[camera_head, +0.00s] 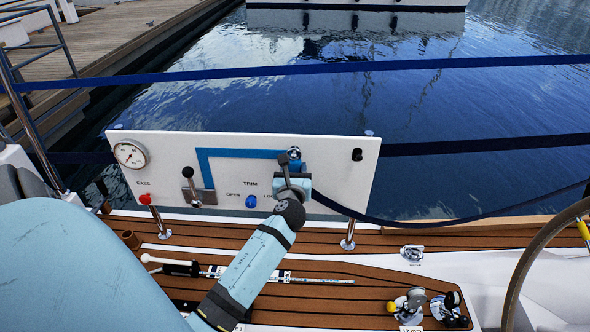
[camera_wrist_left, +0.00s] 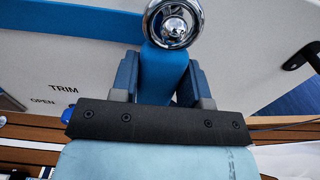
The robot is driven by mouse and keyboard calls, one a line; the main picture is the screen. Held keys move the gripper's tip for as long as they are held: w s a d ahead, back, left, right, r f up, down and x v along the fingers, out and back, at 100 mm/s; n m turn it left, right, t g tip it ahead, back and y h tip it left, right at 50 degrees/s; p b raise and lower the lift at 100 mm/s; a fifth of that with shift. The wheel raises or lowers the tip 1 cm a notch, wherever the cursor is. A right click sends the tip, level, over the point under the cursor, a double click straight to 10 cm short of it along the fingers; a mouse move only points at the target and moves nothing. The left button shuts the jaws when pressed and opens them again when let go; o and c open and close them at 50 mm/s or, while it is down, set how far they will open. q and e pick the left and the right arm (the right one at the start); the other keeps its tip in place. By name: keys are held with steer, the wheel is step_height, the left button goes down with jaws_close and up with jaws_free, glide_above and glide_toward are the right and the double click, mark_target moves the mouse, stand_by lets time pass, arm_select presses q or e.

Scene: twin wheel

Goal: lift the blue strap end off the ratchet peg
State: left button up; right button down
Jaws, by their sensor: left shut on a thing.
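The chrome ratchet peg (camera_head: 294,153) stands at the upper middle of the white panel (camera_head: 330,150). In the left wrist view the peg (camera_wrist_left: 173,24) is a round shiny knob at the top. The bright blue strap end (camera_wrist_left: 164,76) runs from just under the peg down between my left fingers. My left gripper (camera_head: 291,178) is just below the peg. It also shows in the left wrist view (camera_wrist_left: 164,80), shut on the strap end. Whether the strap end still loops the peg is hidden behind the knob. My right gripper is not in view.
The panel carries a gauge (camera_head: 130,154), a lever (camera_head: 189,182), a red knob (camera_head: 145,199) and a blue button (camera_head: 251,201). A dark blue strap (camera_head: 450,222) sags to the right. A wheel rim (camera_head: 520,265) stands at the right. Water lies beyond.

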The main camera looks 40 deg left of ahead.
arm_select(q)
steer(key=shift+r+p, duration=0.15)
steer(key=shift+p, duration=0.25)
steer(key=shift+s+d, duration=0.15)
stand_by(0.4)
steer(key=shift+p+v, duration=0.5)
steer(key=shift+v, duration=0.9)
steer(key=shift+s+d, duration=0.3)
steer(key=shift+s, duration=0.05)
steer(key=v, duration=0.7)
steer(key=shift+p, duration=0.4)
